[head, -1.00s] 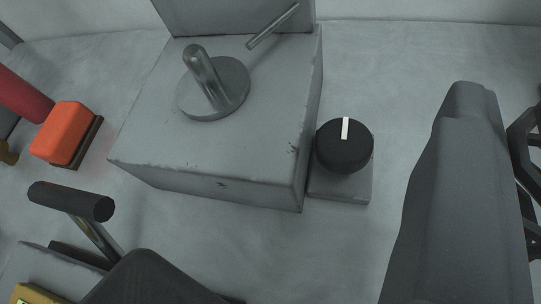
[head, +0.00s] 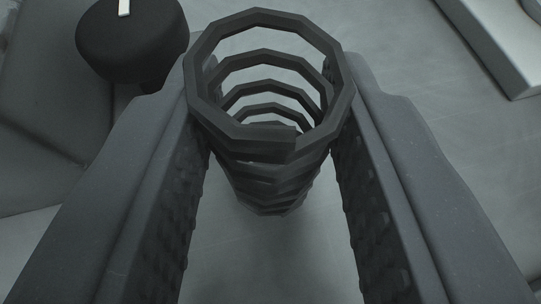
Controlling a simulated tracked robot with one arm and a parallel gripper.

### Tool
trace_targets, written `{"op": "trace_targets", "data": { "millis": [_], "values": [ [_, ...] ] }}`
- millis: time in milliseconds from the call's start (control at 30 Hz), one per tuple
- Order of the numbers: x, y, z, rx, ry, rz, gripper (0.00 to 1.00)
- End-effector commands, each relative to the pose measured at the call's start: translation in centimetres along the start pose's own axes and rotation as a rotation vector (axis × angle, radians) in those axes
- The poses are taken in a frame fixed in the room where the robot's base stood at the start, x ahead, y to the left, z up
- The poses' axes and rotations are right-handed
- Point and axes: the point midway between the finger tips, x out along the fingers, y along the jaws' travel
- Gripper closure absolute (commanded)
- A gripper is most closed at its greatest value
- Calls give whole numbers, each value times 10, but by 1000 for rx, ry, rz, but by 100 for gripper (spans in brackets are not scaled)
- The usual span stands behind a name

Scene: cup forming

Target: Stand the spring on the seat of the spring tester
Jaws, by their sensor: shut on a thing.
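The spring (head: 268,165) is a dark grey coil with flat-sided turns. In the head view it stands between the two fingers, its open top ring towards the camera and its lower coils narrowing away below. My gripper (head: 271,95) is shut on it, with a ribbed pad on each side. Whether the spring's foot touches anything cannot be told. The seat of the spring tester, a round metal disc with a post in the earlier frame, is out of view now.
A black round knob (head: 130,45) with a white mark is close to the left finger, at the upper left. A pale block (head: 497,40) lies at the upper right. Grey floor between them looks bare.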

Motion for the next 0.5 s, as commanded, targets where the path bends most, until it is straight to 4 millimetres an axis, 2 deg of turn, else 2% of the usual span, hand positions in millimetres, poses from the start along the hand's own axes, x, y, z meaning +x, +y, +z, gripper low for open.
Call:
{"op": "trace_targets", "data": {
  "millis": [367,400,467,500],
  "values": [
    [2,0,5,0,0,0,96],
    [2,0,5,0,0,0,63],
    [2,0,4,0,1,0,49],
    [2,0,4,0,1,0,49]
  ]
}}
